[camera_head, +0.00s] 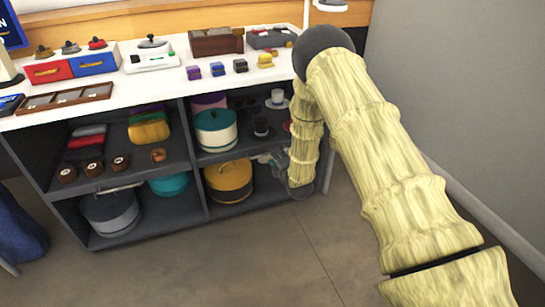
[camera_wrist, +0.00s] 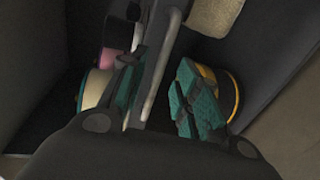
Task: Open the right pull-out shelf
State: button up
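The right pull-out shelf (camera_head: 232,154) is the grey board in the right half of the unit, and it looks pushed in. My gripper (camera_head: 272,160) is at the right part of its front edge, partly hidden by my forearm. In the wrist view, my gripper (camera_wrist: 160,96) has its two green-padded fingers apart. A pale grey bar handle (camera_wrist: 153,90) runs lengthwise between them, nearer the left finger. A clear gap shows between the bar and the right finger. I cannot tell whether the left finger touches the bar.
A teal-and-cream round box (camera_head: 216,130), a dark cup (camera_head: 261,127) and a white cup (camera_head: 277,97) stand on the right shelf. A yellow round box (camera_head: 228,177) stands below. The left shelf has its own handle (camera_head: 121,188). The floor (camera_head: 250,260) in front is clear.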

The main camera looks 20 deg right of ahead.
jog(key=shift+b+x, duration=0.45)
jog(key=shift+x, duration=1.55)
grip_shut()
